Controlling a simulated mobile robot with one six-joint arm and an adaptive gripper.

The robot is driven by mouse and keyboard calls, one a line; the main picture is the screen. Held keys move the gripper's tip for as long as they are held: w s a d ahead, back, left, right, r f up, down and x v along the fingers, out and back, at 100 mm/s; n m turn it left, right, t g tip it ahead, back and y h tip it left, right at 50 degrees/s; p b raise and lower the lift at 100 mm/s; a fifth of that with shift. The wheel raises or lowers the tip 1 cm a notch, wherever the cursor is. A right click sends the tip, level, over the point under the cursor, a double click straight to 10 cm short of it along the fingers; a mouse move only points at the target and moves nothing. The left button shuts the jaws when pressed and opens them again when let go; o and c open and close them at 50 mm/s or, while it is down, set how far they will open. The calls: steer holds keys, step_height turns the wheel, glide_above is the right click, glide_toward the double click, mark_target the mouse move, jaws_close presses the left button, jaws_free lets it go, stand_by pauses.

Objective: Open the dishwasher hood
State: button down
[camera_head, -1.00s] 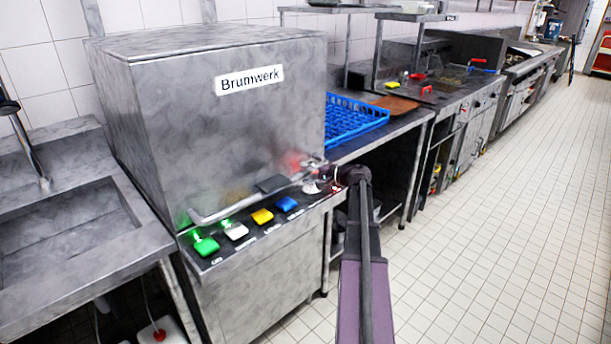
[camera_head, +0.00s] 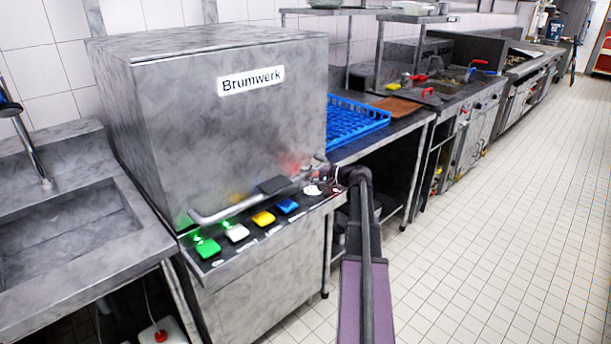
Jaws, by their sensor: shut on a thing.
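The dishwasher hood (camera_head: 225,120) is a grey metal box labelled "Brumwerk". It is down on the machine, its lower edge just above the button panel. Its bar handle (camera_head: 222,211) runs along the lower front edge. My gripper (camera_head: 277,185) reaches in from the right and is shut on the handle, towards the bar's right half. Dark finger parts show at the bar; the exact contact is small and partly hidden by my wrist.
Green (camera_head: 208,248), white, yellow and blue buttons lie just below the handle. A sink (camera_head: 70,235) adjoins on the left. A blue rack (camera_head: 355,118) stands on the counter at right. The tiled floor (camera_head: 500,220) at right is clear.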

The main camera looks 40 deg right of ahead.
step_height(320, 180, up, 40)
steer(key=p, duration=3.9)
steer(key=shift+f, duration=0.25)
steer(key=shift+c, duration=2)
jaws_free()
steer(key=shift+d, duration=0.15)
steer(key=shift+s, duration=0.1)
steer(key=p+v, duration=0.2)
steer(key=v, duration=1.3)
steer(key=shift+s+p, duration=0.35)
steer(key=shift+p, duration=0.05)
